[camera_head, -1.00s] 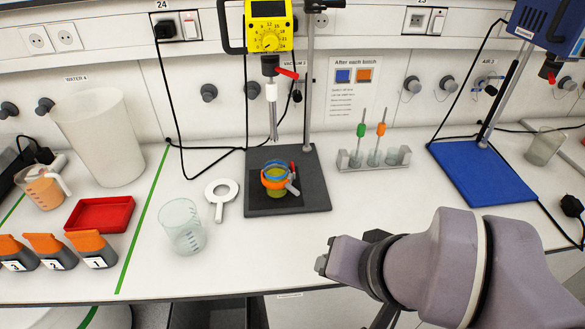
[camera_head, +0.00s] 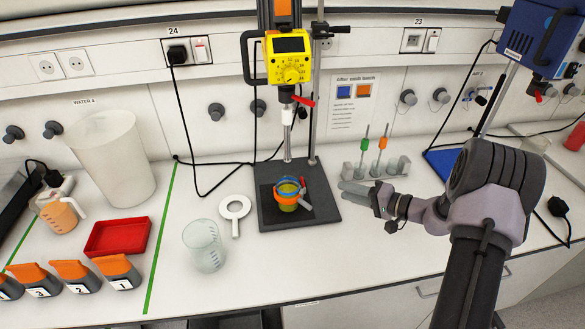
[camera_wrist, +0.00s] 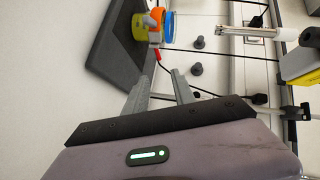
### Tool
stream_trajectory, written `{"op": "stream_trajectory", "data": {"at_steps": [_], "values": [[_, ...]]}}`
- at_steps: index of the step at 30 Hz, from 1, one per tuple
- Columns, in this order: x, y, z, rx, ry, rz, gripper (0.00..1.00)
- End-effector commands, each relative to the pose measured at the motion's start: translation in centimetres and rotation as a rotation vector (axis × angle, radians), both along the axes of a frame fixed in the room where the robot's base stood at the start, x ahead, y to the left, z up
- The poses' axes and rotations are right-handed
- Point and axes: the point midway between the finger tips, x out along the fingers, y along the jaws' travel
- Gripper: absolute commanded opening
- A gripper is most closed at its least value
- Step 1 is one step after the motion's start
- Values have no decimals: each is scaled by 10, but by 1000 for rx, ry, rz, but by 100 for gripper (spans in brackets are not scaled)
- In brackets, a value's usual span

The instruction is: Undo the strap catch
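A small yellow-green cup (camera_head: 288,204) stands on the dark stand base below the mixer. An orange strap (camera_head: 285,192) and a blue band go around it. A grey catch (camera_head: 303,192) sticks out on the cup's right side, near a red tab (camera_head: 305,178). In the wrist view the cup (camera_wrist: 139,27) shows at the top, with the orange strap (camera_wrist: 168,25) and grey catch (camera_wrist: 154,36) beside it. My gripper (camera_head: 345,192) is right of the cup, apart from it. In the wrist view its two fingers (camera_wrist: 160,73) are spread with nothing between them.
The yellow mixer (camera_head: 288,62) hangs above the cup, its shaft beside a grey post (camera_head: 315,100). A rack (camera_head: 375,170) with coloured-top rods stands behind my gripper.

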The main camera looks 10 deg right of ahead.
Motion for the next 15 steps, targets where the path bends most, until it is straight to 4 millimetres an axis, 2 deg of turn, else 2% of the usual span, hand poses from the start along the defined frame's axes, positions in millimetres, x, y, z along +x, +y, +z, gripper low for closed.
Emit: {"op": "stream_trajectory", "data": {"at_steps": [2, 4, 15], "values": [[5, 1, -5, -1, -9, -7, 31], [14, 11, -9, 0, -9, -5, 31], [86, 83, -35, 0, -6, -1, 31]]}}
